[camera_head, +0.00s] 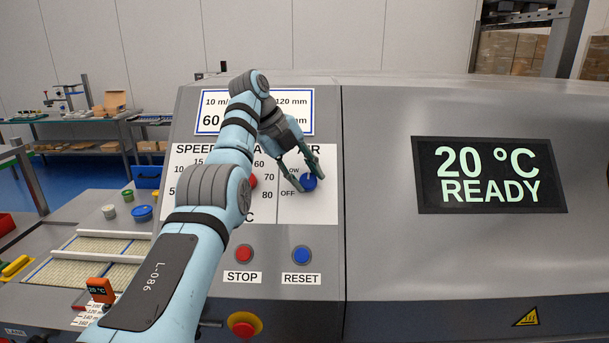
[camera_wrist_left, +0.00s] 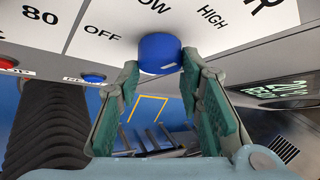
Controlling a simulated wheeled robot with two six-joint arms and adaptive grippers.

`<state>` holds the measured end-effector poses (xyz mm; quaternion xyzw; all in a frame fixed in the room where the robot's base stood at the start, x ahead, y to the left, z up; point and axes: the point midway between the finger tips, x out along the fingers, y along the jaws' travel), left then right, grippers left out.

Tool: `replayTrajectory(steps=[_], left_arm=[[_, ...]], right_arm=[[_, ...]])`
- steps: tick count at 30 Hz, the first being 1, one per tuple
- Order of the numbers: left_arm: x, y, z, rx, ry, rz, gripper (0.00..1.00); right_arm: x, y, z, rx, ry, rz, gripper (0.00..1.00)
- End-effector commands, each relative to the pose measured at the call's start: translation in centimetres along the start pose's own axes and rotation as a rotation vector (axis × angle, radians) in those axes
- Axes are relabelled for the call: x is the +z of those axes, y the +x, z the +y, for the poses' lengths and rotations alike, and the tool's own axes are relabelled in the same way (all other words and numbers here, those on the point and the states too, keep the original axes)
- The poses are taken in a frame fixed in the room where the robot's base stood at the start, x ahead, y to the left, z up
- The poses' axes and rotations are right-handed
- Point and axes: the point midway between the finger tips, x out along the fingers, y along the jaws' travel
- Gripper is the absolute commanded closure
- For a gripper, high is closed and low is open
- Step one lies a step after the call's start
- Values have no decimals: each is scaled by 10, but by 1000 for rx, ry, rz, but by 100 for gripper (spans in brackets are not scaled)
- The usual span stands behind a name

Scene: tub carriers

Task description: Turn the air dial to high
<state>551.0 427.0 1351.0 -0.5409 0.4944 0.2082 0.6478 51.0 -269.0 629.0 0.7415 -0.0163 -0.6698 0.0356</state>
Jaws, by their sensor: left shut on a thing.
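The air dial is a round blue knob (camera_head: 309,183) on the white control panel (camera_head: 325,208). It also shows in the left wrist view (camera_wrist_left: 158,52), below the words OFF, LOW and HIGH. My left gripper (camera_head: 304,183) has its fingers on either side of the blue knob and is shut on it. In the wrist view the left gripper's fingertips (camera_wrist_left: 160,66) flank the knob. A small pale mark shows on the knob in the wrist view, but I cannot tell which word the dial points to. My right gripper is not in view.
A red knob (camera_head: 253,181) is partly behind my left arm. Below the panel are a red STOP button (camera_head: 243,253), a blue RESET button (camera_head: 301,255) and a red emergency button (camera_head: 244,324). A display (camera_head: 490,174) reads 20 °C READY.

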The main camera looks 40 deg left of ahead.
Motion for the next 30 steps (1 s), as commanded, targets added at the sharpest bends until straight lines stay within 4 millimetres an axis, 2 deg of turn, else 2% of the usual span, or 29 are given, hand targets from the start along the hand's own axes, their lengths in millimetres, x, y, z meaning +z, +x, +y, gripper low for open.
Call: replayTrajectory(steps=[4,5,9,23,30], left_arm=[[0,2,2,4,-3,1,94],[0,2,2,4,-3,1,65],[0,1,1,3,-3,1,46],[1,1,2,-33,-36,-2,46],[2,3,9,-232,-242,-7,46]], right_arm=[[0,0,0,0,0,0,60],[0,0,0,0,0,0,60],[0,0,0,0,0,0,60],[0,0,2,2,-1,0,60],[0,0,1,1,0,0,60]])
